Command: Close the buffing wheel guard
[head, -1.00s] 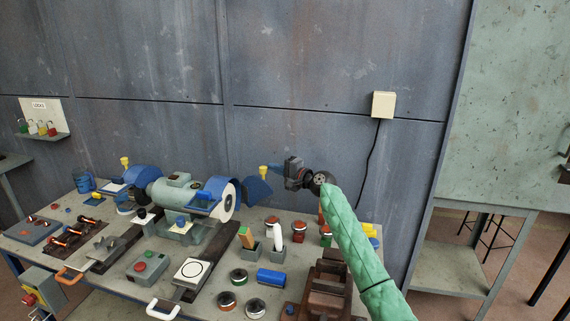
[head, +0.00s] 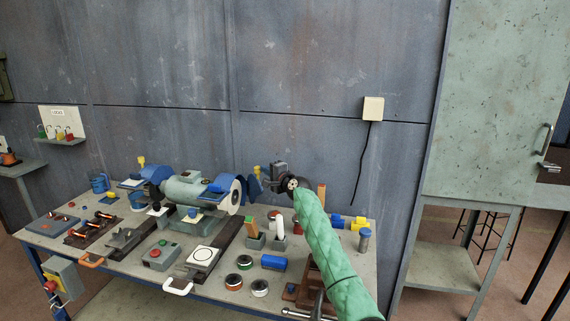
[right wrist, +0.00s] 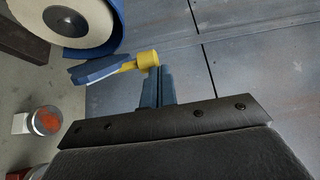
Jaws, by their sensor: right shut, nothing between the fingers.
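The buffing wheel (head: 237,195) is a pale disc at the right end of the grey-green bench machine. Its blue guard flap (head: 253,187) stands open to the right of the wheel, with a yellow knob (head: 257,170) on top. My right gripper (head: 265,183) is shut and empty, just right of the flap. In the right wrist view, the wheel (right wrist: 70,20) is at upper left, and the flap (right wrist: 95,70) is seen nearly edge-on. The shut fingers (right wrist: 154,72) reach up to the yellow knob (right wrist: 148,60); I cannot tell whether they touch. My left gripper is out of view.
A second blue guard (head: 157,174) with a yellow knob is on the machine's left end. The grey wall (head: 310,90) is close behind.

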